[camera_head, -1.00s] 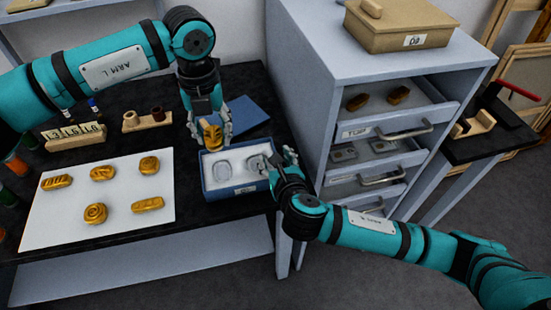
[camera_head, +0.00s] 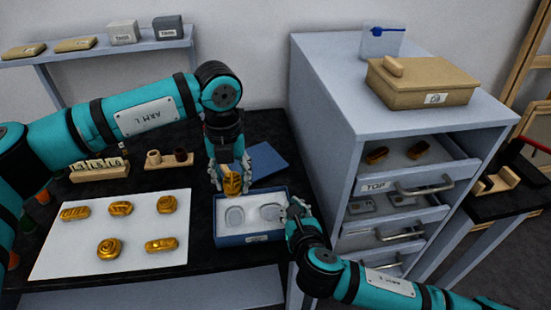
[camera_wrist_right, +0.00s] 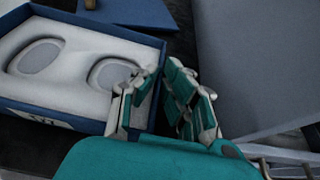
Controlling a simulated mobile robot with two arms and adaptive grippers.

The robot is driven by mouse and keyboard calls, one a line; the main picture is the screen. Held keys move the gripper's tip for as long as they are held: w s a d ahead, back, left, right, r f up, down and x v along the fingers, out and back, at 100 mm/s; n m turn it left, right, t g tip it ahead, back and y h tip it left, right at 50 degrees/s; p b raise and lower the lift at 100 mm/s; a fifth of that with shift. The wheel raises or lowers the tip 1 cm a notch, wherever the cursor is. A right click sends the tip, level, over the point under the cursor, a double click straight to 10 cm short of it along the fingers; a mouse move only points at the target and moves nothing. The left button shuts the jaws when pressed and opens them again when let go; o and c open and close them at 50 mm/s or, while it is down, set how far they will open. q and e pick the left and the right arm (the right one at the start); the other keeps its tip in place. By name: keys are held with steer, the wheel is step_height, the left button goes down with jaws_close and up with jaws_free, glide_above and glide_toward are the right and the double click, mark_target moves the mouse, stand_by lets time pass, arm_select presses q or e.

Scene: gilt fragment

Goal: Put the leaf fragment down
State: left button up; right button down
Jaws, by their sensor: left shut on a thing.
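My left gripper (camera_head: 234,172) is shut on the gilt leaf fragment (camera_head: 232,185), which it holds upright near the back left edge of the blue box (camera_head: 254,239). The box has a white foam insert with two oval recesses, both empty; they also show in the right wrist view (camera_wrist_right: 75,65). My right gripper (camera_head: 296,207) is at the right wall of the box. In the right wrist view its fingers (camera_wrist_right: 163,72) lie on either side of that wall; whether they press on it is unclear.
A white mat (camera_head: 75,255) on the left of the black table holds several gilt pieces. A blue lid (camera_head: 268,163) lies behind the box. A grey drawer cabinet (camera_head: 330,110) stands close on the right, its top drawer open with two gilt pieces inside. A tan box (camera_head: 420,85) is on top.

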mark_target(235, 219)
arm_select(q)
steer(key=shift+s+a+f, duration=0.15)
steer(key=shift+a+f, duration=0.2)
steer(key=shift+f, duration=0.1)
step_height(235, 219, down, 10)
steer(key=shift+r, duration=0.15)
steer(key=shift+s+f, duration=0.25)
steer(key=shift+f, duration=0.5)
steer(key=shift+c, duration=0.4)
arm_select(e)
steer(key=shift+s+r, duration=0.25)
arm_select(q)
steer(key=o, duration=0.8)
steer(key=shift+o, duration=1.1)
steer(key=shift+w, duration=0.1)
steer(key=shift+w+f, duration=0.1)
arm_select(e)
steer(key=shift+w, duration=0.2)
